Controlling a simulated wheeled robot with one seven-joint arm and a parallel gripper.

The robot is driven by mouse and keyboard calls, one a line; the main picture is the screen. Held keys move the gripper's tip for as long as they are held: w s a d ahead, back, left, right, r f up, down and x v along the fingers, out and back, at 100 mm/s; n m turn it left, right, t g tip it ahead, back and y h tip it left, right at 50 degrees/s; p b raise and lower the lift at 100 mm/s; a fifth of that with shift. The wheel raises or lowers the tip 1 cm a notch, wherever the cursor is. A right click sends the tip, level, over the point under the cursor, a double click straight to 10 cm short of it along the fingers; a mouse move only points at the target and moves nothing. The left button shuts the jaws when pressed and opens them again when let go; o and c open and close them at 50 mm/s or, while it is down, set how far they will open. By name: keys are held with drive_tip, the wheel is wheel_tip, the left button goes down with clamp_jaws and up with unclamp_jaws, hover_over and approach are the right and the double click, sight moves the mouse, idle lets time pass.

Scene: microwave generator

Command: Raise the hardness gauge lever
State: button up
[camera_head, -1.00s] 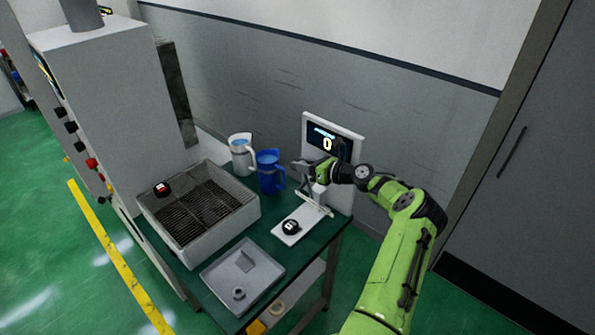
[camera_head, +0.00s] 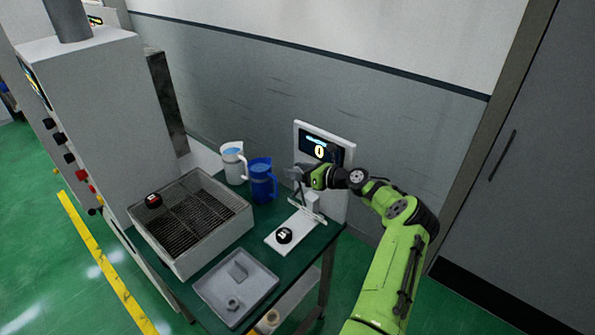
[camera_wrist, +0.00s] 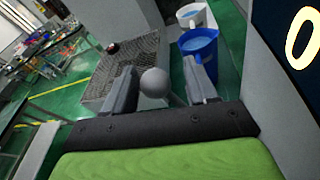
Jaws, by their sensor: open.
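The hardness gauge (camera_head: 335,158) is a white upright panel with a dark screen reading 0, at the back right of the green table. Its screen also shows at the right edge of the wrist view (camera_wrist: 300,38). The lever's round grey knob (camera_wrist: 154,83) sits between the two fingers of my gripper (camera_wrist: 155,92), with gaps on both sides. In the head view my gripper (camera_head: 298,173) is at the front of the gauge, over the lever, and hides most of it. The gripper is open and not closed on the knob. The lever's lower part is hard to make out.
A blue jug (camera_head: 263,182) and a white jug (camera_head: 234,164) stand left of the gauge. A grated basin (camera_head: 222,228) is further left. A grey tray (camera_head: 212,290) lies in front. A black round piece (camera_head: 284,236) rests on the white plate before the gauge.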

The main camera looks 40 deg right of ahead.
drive_tip(key=b+v, duration=0.1)
drive_tip(key=v, duration=1.4)
drive_tip(key=shift+s+r, duration=0.2)
drive_tip(key=shift+s, duration=0.1)
drive_tip(key=shift+d, duration=0.1)
